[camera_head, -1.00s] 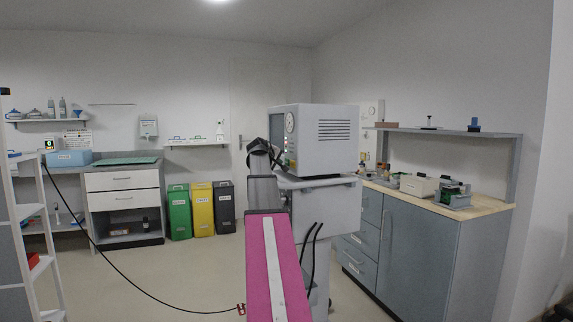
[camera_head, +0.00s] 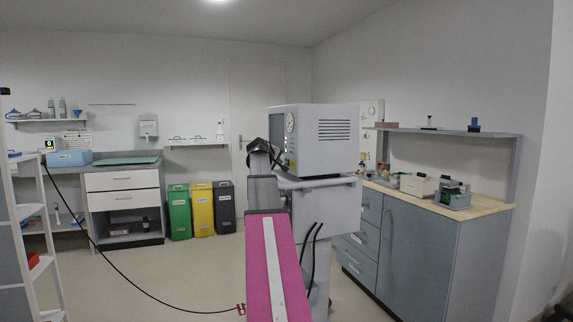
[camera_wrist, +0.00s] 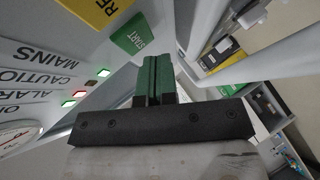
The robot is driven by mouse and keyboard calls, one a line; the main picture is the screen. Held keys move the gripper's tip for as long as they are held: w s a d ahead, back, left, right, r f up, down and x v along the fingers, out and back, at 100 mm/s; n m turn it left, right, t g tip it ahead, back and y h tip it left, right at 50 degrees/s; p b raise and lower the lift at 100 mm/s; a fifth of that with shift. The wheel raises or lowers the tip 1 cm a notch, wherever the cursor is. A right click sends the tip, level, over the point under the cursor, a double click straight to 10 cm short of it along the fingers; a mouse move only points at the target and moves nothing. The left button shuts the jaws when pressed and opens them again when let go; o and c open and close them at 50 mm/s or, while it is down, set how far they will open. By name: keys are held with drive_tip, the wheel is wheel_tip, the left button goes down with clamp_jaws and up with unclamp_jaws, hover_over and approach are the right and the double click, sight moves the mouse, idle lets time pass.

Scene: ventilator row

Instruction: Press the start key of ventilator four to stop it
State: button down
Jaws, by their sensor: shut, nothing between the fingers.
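The ventilator (camera_head: 327,141) is a pale grey box on a wheeled stand, with its panel facing left in the head view. No number can be read on it. In the wrist view the green key (camera_wrist: 133,35) is lettered START, beside a yellow key (camera_wrist: 97,8) whose lettering is cut off. My gripper (camera_wrist: 154,64) has its green fingers together with nothing between them. Its tips appear just below and right of the START key; I cannot tell whether they touch. In the head view my arm and the box's edge hide the fingertips.
Panel lamps glow green (camera_wrist: 103,73) and red (camera_wrist: 80,93) beside words including MAINS and CAUTION. A counter (camera_head: 480,207) with a shelf stands at the right. Green, yellow and dark bins stand behind. A black cable crosses the floor at the left.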

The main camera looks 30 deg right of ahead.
idle(0.7)
drive_tip(key=shift+d, duration=0.4)
drive_tip(key=shift+s+d, duration=0.15)
drive_tip(key=shift+d, duration=0.2)
idle(0.6)
drive_tip(key=shift+a, duration=0.75)
drive_tip(key=shift+w+a, duration=0.2)
drive_tip(key=shift+a, duration=0.6)
drive_tip(key=shift+w+a, duration=0.25)
drive_tip(key=shift+a, duration=0.6)
drive_tip(key=shift+w+a, duration=0.2)
drive_tip(key=shift+a, duration=0.6)
